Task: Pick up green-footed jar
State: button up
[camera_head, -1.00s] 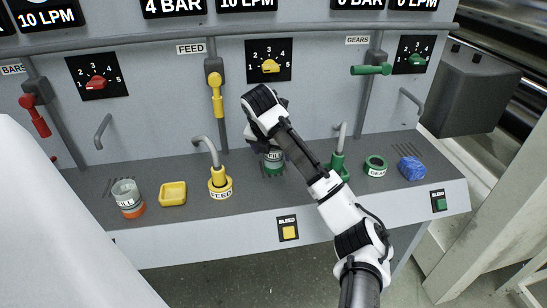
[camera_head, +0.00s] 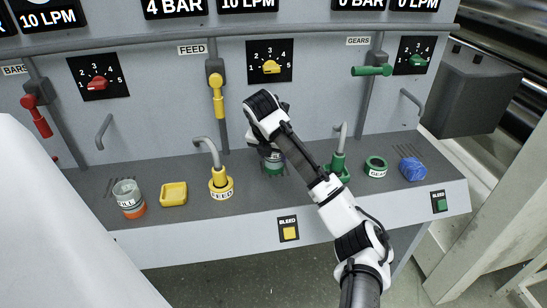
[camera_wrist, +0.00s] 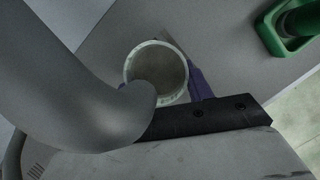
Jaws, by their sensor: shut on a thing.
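The green-footed jar (camera_head: 274,167) is at the middle of the dark shelf in the head view, under my gripper (camera_head: 267,143), which hides its upper part. Its green foot shows below, close to the shelf; I cannot tell whether it touches. In the wrist view the jar (camera_wrist: 157,70) is seen from above as an open, pale round rim with a grey inside. My gripper (camera_wrist: 172,84) is shut on the jar, with a purple finger pad against its right side. A grey curved shape covers its lower left.
A green spout stand (camera_head: 339,167) is right of the jar, then a green ring (camera_head: 375,167) and a blue block (camera_head: 412,168). Left are a yellow FEED stand (camera_head: 220,184), a yellow tray (camera_head: 173,194) and an orange-footed jar (camera_head: 128,198).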

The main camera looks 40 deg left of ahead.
jog(key=shift+r, duration=0.1)
jog(key=shift+r+b, duration=0.65)
jog(key=shift+r, duration=1)
jog(key=s+d, duration=0.3)
jog(key=s, duration=0.5)
jog(key=s+d+b, duration=0.1)
jog(key=s+d, duration=0.2)
jog(key=s, duration=0.5)
jog(key=shift+s, duration=0.35)
jog(key=shift+b, duration=0.3)
